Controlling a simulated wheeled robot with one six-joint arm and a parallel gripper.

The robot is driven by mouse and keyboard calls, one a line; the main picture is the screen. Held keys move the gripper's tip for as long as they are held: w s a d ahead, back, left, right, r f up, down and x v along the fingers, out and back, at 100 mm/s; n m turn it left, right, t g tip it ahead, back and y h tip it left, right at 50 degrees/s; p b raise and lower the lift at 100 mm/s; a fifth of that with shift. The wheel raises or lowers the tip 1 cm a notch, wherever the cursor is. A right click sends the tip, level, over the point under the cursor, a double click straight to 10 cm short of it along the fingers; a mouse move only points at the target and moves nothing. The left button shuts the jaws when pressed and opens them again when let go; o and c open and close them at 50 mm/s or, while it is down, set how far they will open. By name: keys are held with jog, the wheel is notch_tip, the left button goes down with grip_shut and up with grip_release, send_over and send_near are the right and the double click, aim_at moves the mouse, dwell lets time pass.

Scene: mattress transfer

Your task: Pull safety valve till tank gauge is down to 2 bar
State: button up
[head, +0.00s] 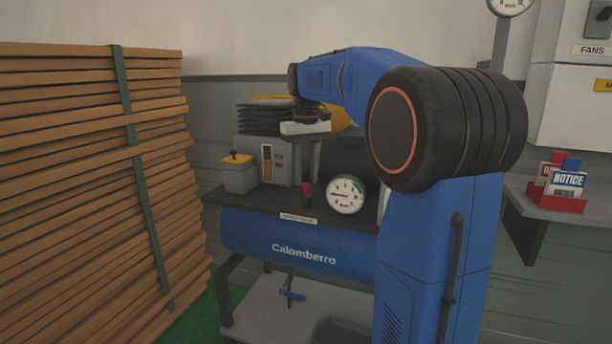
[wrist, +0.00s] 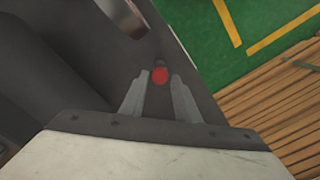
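The safety valve with its red top (head: 306,188) stands upright on the dark top of the compressor, left of the tank gauge. The round white tank gauge (head: 345,194) has a red needle pointing left; its numbers are too small to read surely.
A grey control box (head: 275,160) and a small yellow-topped box (head: 239,173) stand left of the valve. Stacked planks (head: 80,200) fill the left. A shelf with a red NOTICE holder (head: 556,202) is at right. My blue arm hides the compressor's right side.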

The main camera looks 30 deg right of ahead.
aim_at(306, 184)
jog(key=shift+o, duration=0.6)
notch_tip(306, 184, up, 17)
jog(key=shift+r, duration=0.2)
dwell(0.6)
jog(key=s+a+f+t, duration=0.1)
jog(key=s+a+f, duration=0.4)
jog(key=s+f, duration=0.5)
jog(key=s+a+f+n+t, duration=0.1)
jog(key=s+a+f, duration=0.4)
jog(key=s+f, duration=0.5)
jog(key=s+a+f+t, duration=0.2)
jog(key=s+a+f, duration=0.2)
jog(key=s+f, duration=0.6)
notch_tip(306, 184, down, 7)
jog(key=shift+s+a+r+t, duration=0.1)
jog(key=shift+s+a+t, duration=0.05)
jog(key=shift+a+t, duration=0.25)
